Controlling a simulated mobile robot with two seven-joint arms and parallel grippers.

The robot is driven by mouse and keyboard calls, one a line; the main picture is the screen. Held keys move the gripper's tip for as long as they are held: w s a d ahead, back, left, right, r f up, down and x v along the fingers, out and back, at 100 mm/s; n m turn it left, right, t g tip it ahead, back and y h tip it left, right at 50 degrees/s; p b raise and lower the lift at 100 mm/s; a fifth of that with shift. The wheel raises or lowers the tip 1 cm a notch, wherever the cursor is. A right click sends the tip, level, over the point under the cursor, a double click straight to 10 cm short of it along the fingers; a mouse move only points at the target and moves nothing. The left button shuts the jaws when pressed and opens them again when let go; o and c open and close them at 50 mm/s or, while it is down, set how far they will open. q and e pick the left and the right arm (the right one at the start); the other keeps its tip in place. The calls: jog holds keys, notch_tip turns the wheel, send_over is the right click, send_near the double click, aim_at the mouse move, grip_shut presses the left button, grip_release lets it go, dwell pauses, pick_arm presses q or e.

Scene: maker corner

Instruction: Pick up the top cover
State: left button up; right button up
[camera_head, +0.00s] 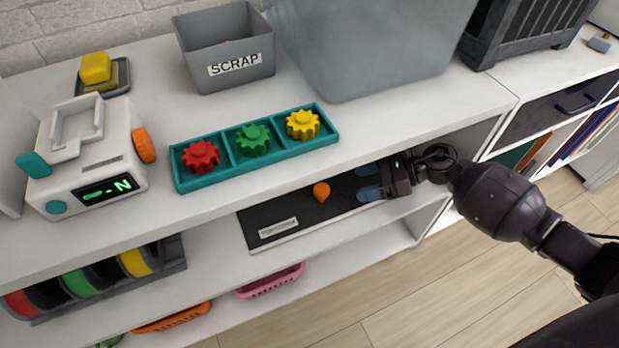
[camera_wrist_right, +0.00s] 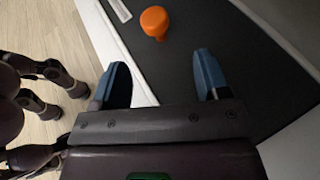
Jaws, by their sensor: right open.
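A dark flat panel with a pale front edge, which looks like the top cover (camera_head: 285,210), lies on the shelf below the worktop. An orange knob (camera_head: 321,191) stands up from it, and a white label is at its front left. The panel's back part is hidden under the worktop. My right gripper (camera_head: 362,181) reaches in from the right, just right of the knob, open with nothing between its blue fingers. In the right wrist view, the knob (camera_wrist_right: 154,22) is ahead of the open fingers (camera_wrist_right: 160,68), apart from them, with the dark panel (camera_wrist_right: 180,65) beneath. My left gripper does not show.
The worktop overhangs the shelf, close above my right gripper. On it are a teal tray (camera_head: 180,180) of gears, a white machine (camera_head: 85,150), a grey SCRAP bin (camera_head: 205,75) and a translucent bin (camera_head: 370,45). Spools (camera_head: 80,282) sit on the shelf's left.

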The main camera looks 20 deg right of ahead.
aim_at(321, 188)
jog(key=x, duration=0.2)
jog(key=b+x, duration=0.1)
jog(key=x, duration=0.2)
jog(key=shift+s+a+f, duration=0.1)
jog(key=shift+s, duration=0.1)
jog(key=shift+b+x, duration=0.65)
jog(key=shift+x, duration=2.1)
jog(key=shift+a+r, duration=0.1)
jog(key=shift+r, duration=0.1)
jog(key=c, duration=1.1)
jog(key=shift+c, duration=0.5)
jog(key=shift+r, duration=0.2)
